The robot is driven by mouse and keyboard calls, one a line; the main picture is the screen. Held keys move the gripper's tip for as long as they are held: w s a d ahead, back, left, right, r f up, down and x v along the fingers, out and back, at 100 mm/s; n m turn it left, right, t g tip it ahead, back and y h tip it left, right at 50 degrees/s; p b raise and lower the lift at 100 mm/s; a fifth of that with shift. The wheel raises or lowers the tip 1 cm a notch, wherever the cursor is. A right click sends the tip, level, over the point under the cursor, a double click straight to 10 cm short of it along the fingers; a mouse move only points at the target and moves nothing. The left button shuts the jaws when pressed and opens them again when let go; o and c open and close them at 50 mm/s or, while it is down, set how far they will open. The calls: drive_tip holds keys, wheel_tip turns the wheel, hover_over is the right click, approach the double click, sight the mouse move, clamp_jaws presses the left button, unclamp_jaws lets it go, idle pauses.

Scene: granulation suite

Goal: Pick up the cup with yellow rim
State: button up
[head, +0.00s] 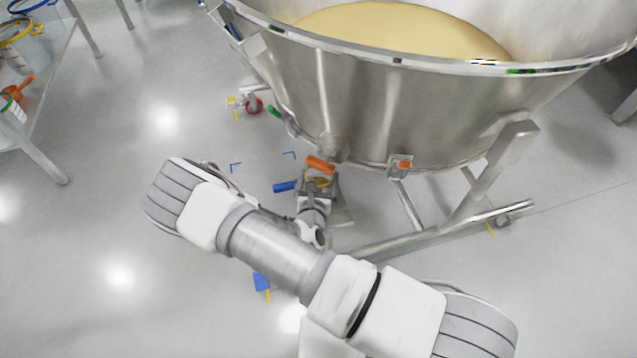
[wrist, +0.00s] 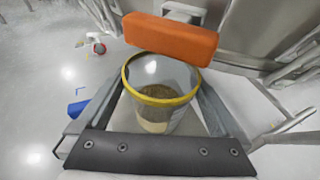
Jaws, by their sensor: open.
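The cup with yellow rim (wrist: 161,96) stands upright in the middle of the wrist view. It is clear-walled, with brownish grainy matter inside. My gripper (wrist: 160,100) is open, with one finger on the left of the cup and one on the right. I cannot tell whether either finger touches it. In the head view, a little of the cup's yellow rim (head: 318,183) shows below the large vessel, and my gripper (head: 315,196) is around it. My arm and gripper hide most of the cup there.
An orange handle (wrist: 170,38) hangs just above the cup's far side. The big steel vessel (head: 350,105) with pale powder stands on legs over this spot. A bench (head: 50,75) at left holds several containers, one yellow-rimmed (head: 18,32). Open floor lies at left.

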drive_tip(key=c, duration=1.3)
drive_tip(key=shift+r, duration=0.15)
